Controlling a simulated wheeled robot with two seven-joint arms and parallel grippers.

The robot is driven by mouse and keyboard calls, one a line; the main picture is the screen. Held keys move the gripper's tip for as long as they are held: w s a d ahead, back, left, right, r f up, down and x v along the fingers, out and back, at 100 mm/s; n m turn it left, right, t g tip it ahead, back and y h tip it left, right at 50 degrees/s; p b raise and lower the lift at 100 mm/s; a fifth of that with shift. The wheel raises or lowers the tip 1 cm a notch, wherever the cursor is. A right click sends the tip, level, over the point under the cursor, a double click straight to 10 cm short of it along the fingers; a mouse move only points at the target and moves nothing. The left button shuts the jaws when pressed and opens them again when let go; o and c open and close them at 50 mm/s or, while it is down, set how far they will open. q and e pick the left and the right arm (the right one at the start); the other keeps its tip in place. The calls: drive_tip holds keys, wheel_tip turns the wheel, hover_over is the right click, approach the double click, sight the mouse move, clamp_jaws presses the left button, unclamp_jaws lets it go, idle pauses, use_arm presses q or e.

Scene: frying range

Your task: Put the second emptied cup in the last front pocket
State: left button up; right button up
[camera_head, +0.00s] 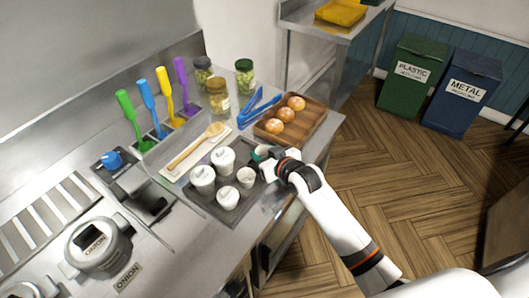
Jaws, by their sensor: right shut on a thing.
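A dark grey tray (197,203) with pockets lies on the steel counter. In it stand several white cups: a back one (223,161), a left one (202,179), a front one (228,198) and a smaller one (245,177) at the right. My right gripper (262,160) is at the tray's right end, shut on a small cup (260,152) that shows some teal and is mostly hidden by the fingers. I cannot tell whether this cup touches the tray floor. My left gripper is out of view.
A wooden tray (312,126) with round buns stands behind my right gripper, with blue tongs (258,107) beside it. A wooden spoon (195,146) lies on a white board. Jars (217,97) and coloured utensils (165,92) stand behind. An onion container (98,248) is front left.

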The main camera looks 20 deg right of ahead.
drive_tip(key=shift+f, duration=0.1)
drive_tip(key=shift+f, duration=0.5)
drive_tip(key=o, duration=0.8)
drive_tip(key=shift+r, duration=0.55)
drive_tip(key=b+v, duration=0.1)
drive_tip(key=v, duration=1.1)
drive_tip(key=shift+d, duration=0.1)
